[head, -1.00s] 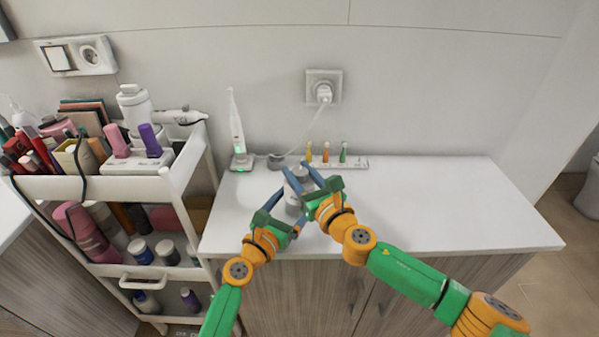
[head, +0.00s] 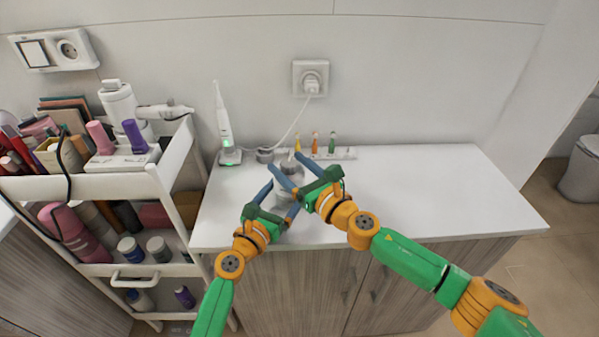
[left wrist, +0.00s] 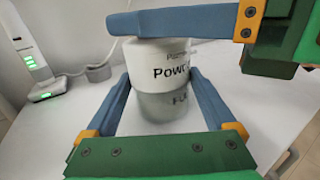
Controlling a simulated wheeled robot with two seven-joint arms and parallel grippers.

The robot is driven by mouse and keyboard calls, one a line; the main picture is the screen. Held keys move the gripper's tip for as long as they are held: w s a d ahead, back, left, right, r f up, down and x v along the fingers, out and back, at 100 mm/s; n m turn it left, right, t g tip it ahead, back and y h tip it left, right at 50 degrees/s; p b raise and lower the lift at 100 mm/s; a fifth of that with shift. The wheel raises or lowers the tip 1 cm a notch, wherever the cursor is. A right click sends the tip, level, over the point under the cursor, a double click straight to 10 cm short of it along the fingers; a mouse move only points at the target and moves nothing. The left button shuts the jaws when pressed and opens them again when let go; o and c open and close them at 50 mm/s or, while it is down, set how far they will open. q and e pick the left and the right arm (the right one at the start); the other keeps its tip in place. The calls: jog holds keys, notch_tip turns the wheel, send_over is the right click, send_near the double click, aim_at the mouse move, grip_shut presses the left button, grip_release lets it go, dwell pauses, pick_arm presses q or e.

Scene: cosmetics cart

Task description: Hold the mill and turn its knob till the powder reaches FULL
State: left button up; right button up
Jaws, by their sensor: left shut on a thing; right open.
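The mill stands upright on the white counter, a pale cylinder with a grey top (head: 291,167) in the head view. In the left wrist view its body (left wrist: 163,77) shows a white upper part reading "Powd" and a greyer lower part with letters like "FU", partly cut off. I cannot tell the powder level. My left gripper (head: 283,197) is shut on the mill's body, one finger on each side. My right gripper (head: 284,162) is open at the mill's top, its fingers spread around the knob. In the left wrist view one right finger crosses over the top and hides the knob.
An electric toothbrush on a charger (head: 226,130) and a small grey round item (head: 264,155) stand behind left. A white holder with several coloured pieces (head: 340,153) lies behind. A loaded cart (head: 170,175) stands left. The counter's right side (head: 430,195) is clear.

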jog(key=v, duration=1.1)
jog(key=shift+s, duration=0.15)
jog(key=shift+d, duration=0.1)
pick_arm(q)
jog(key=o, duration=1.4)
jog(key=shift+o, duration=0.2)
